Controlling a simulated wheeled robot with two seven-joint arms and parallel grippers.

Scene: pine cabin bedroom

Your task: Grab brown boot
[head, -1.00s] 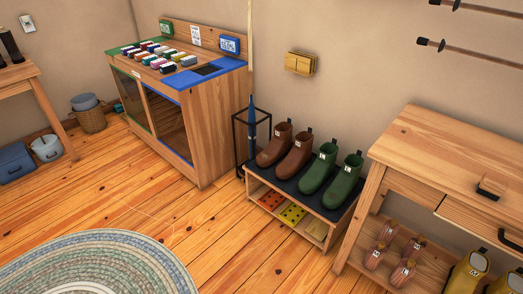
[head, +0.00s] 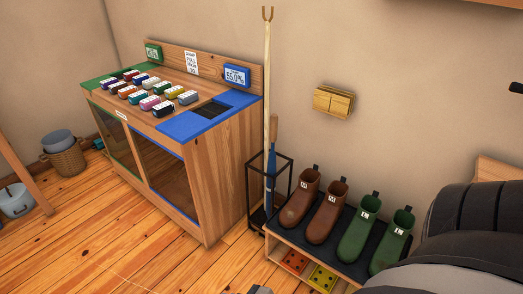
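Two brown boots stand side by side on the dark top of a low wooden rack (head: 283,246). The left brown boot (head: 297,207) is at the rack's left end. The right brown boot (head: 323,221) is just beside it. Both have a small white label near the ankle and a dark pull tab at the top. Neither gripper's fingers can be made out in the head view. A large dark part of my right arm covers the lower right, apart from the brown boots in the picture. Nothing is seen touching the boots.
Two green boots (head: 357,240) stand to the right on the same rack. A wooden counter (head: 225,175) with small coloured items stands further left.

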